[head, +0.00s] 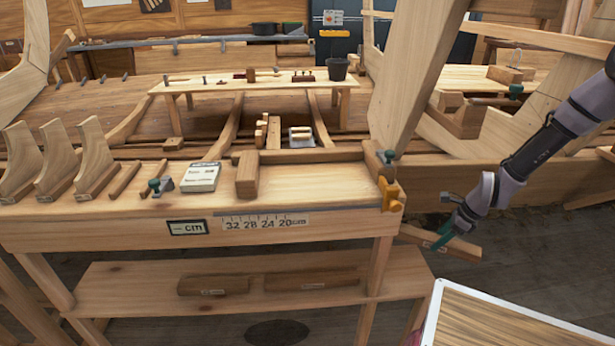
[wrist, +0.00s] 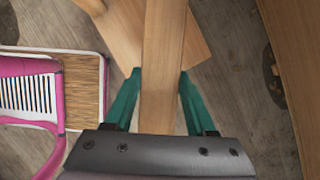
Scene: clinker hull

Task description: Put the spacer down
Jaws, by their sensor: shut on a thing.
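The spacer looks to be the long pale wooden bar (wrist: 163,75) between the teal fingers of my gripper (wrist: 160,102) in the wrist view. The fingers are shut on its two sides, and its near end lies by the palm. In the head view my gripper (head: 441,236) is to the right of the workbench's right end, below its top. The bar (head: 465,249) there sticks out to the right of the fingers, tilted slightly down. Its left part is partly hidden by the fingers. I see no surface touching it from below.
The workbench top (head: 330,190) holds a wooden block (head: 247,174), a notepad (head: 200,177) and an orange clamp (head: 390,193). Its lower shelf (head: 150,290) carries two labelled timbers. A white-rimmed panel (head: 500,318) stands at lower right. A pink-framed object (wrist: 32,92) is left in the wrist view.

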